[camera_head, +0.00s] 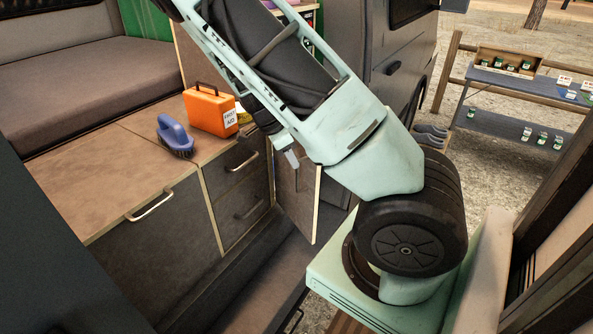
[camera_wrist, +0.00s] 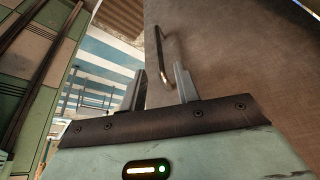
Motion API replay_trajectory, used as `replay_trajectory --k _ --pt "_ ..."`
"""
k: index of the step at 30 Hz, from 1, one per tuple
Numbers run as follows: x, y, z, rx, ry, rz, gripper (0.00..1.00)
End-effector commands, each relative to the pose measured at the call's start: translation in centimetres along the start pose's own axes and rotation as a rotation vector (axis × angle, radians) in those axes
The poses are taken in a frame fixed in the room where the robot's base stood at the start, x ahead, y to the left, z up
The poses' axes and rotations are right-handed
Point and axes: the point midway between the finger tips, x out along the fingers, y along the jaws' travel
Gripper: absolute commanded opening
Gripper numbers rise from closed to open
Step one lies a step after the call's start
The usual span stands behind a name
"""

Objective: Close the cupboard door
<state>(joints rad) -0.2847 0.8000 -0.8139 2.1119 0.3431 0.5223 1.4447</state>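The cupboard door (camera_head: 298,197) shows in the head view as a grey panel with a pale edge. It stands swung out from the end of the cabinet, partly hidden by my arm. In the wrist view the door (camera_wrist: 240,65) fills the right side, with its bar handle (camera_wrist: 161,55) near its left edge. My gripper (camera_wrist: 160,88) is open, its two fingers apart with nothing held. The handle appears beyond and between the fingertips; contact cannot be told. In the head view a small part of my gripper (camera_head: 291,158) shows below my arm, close to the door.
An orange first aid case (camera_head: 209,109) and a blue brush (camera_head: 175,136) sit on the cabinet top (camera_head: 110,175). Drawers (camera_head: 240,180) with handles are beside the door. A shelf rack (camera_head: 520,100) with small items stands outside at right.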

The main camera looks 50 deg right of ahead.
Motion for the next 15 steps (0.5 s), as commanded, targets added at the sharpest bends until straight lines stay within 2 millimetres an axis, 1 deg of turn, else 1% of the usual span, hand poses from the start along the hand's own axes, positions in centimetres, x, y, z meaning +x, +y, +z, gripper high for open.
replay_trajectory --k 1,6,10,15 --pt "1.2 0.1 -0.2 0.002 0.001 0.006 0.32" --pt "4.0 0.1 -0.1 0.001 0.001 0.004 0.32" --pt "5.5 0.1 -0.1 0.0 0.0 0.003 0.32" --pt "6.3 0.0 0.0 -0.001 0.0 0.001 0.32"
